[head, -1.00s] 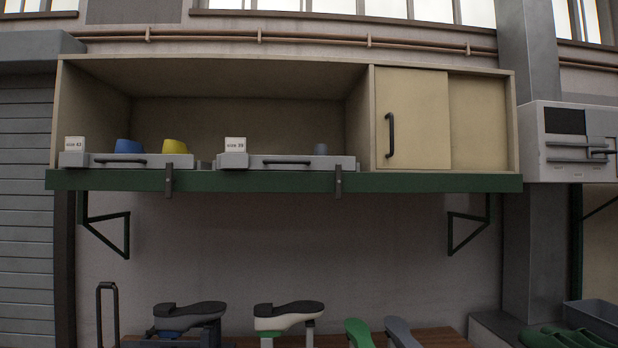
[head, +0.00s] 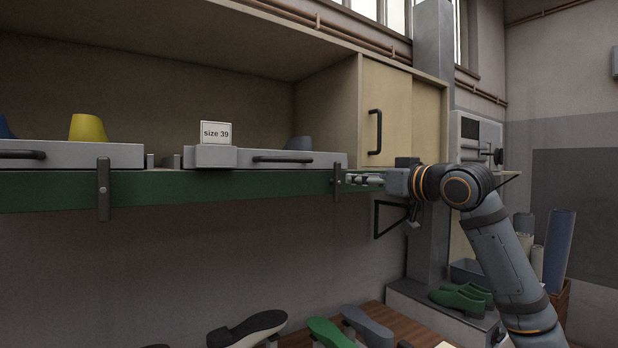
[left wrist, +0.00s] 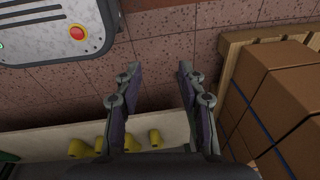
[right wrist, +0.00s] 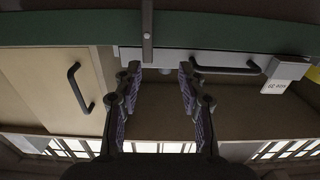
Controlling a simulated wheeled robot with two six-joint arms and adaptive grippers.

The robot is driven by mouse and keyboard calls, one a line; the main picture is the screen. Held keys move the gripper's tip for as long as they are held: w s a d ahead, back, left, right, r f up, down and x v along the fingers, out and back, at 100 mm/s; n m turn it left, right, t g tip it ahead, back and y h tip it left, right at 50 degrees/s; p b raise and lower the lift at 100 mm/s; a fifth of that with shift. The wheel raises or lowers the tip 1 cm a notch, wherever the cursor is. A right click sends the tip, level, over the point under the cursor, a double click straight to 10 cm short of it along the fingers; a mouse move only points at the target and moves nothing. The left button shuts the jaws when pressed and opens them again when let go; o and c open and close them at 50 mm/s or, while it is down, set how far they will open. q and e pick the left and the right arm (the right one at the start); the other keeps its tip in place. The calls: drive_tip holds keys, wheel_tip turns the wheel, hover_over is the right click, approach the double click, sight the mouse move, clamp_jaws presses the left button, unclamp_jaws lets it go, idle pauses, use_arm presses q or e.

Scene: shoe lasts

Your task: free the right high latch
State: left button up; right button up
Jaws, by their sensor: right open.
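The right high latch (head: 337,182) is a small dark grey metal bar. It hangs upright across the front of the green shelf edge, below the right end of the size 39 tray (head: 255,159). My right gripper (head: 352,180) is open and empty, with its fingers pointing left close to this latch. I cannot tell from the head view whether they touch. In the right wrist view, which is upside down, the latch (right wrist: 147,32) shows beyond the open fingertips, roughly between them. My left gripper (left wrist: 157,76) is open and empty, far from the latch.
Another latch (head: 103,190) hangs further left on the green shelf edge (head: 220,186). A sliding cupboard door (head: 385,110) with a dark handle stands right of the trays. A bracket (head: 391,217) is under the shelf. Shoe lasts (head: 248,330) lie below. Brown boxes (left wrist: 285,100) flank my left gripper.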

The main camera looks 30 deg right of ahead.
sight(340, 178)
drive_tip(key=w+p, duration=0.2)
drive_tip(key=w, duration=0.1)
drive_tip(key=w+p, duration=0.2)
drive_tip(key=w, duration=0.1)
drive_tip(key=w+p, duration=0.3)
drive_tip(key=shift+w+d, duration=0.25)
drive_tip(key=shift+d, duration=0.15)
drive_tip(key=shift+w+d+f, duration=0.15)
drive_tip(key=shift+d, duration=0.25)
drive_tip(key=shift+f, duration=0.1)
drive_tip(key=shift+a, duration=0.15)
drive_tip(key=shift+c, duration=2)
use_arm(q)
drive_tip(key=s+d+r, duration=0.1)
drive_tip(key=d+r, duration=0.2)
drive_tip(key=r, duration=0.4)
drive_tip(key=shift+s, duration=0.4)
use_arm(e)
clamp_jaws()
